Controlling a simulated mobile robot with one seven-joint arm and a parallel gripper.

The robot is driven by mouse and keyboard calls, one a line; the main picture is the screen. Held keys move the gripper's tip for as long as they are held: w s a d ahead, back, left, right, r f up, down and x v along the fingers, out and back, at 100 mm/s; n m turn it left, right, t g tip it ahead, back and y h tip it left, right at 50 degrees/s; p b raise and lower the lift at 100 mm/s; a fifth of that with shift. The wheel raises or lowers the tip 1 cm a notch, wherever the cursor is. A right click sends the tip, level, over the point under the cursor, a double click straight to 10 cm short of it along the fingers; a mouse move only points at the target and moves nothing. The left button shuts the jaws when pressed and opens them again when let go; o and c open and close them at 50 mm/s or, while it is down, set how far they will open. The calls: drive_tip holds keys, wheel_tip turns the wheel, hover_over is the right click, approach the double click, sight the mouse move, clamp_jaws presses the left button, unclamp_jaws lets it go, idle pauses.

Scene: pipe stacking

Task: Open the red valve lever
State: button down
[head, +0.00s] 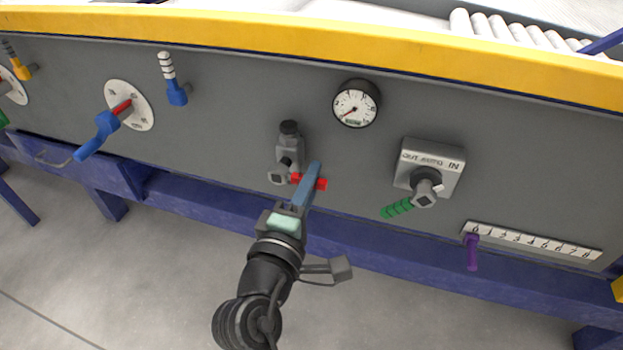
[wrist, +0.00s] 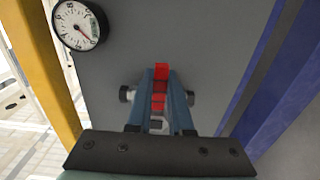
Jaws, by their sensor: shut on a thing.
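The red valve lever (head: 321,184) sticks out to the right of a grey valve body (head: 290,150) on the panel. My gripper (head: 312,172) is at the lever, and its blue fingers cross it, hiding its middle. In the wrist view, the red lever (wrist: 160,86) shows between the two fingers, and my gripper (wrist: 161,74) is shut on it. Grey parts of the valve show on both sides of the fingers there.
A round gauge (head: 356,104) sits above and right of the valve. A blue lever (head: 98,134) is at left. A blue rail (head: 215,204) runs below, and a purple lever (head: 472,252) is at lower right.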

idle(0.4)
